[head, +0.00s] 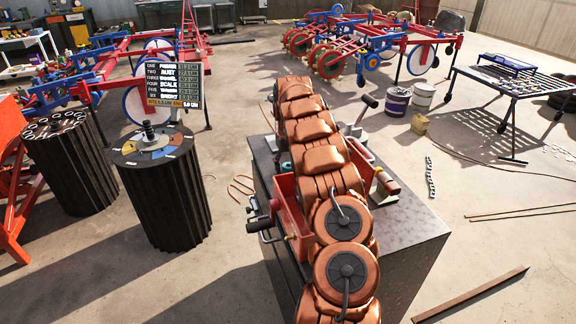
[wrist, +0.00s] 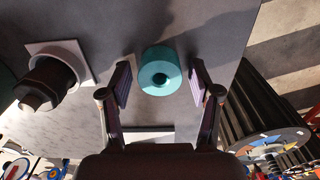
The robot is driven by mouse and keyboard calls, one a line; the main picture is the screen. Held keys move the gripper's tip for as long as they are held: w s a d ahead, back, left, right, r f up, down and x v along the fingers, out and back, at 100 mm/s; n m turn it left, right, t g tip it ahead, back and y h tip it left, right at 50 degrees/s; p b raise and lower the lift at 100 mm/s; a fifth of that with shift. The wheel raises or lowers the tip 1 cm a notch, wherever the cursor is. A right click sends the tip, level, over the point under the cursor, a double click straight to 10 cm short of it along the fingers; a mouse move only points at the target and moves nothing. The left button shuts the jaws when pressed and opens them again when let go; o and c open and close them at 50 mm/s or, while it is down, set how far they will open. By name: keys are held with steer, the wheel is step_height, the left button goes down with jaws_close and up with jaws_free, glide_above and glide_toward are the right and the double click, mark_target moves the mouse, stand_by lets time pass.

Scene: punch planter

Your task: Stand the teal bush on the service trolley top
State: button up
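The teal bush (wrist: 161,72), a short round piece with a hole in its top, stands on a grey worktop (wrist: 105,55) in the wrist view. My gripper (wrist: 160,88) is open, with one finger on each side of the bush and a visible gap to both; I cannot tell its height above the bush. In the head view my copper arm hides most of the bush, and a small teal patch (head: 285,162) shows beside it. The grey top (head: 405,235) belongs to a dark box-shaped stand; I cannot tell whether this is the service trolley.
Buckets (head: 396,101) stand on the floor behind.

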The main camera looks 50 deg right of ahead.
step_height(320, 180, up, 12)
steer(key=shift+r, duration=0.15)
stand_by(0.9)
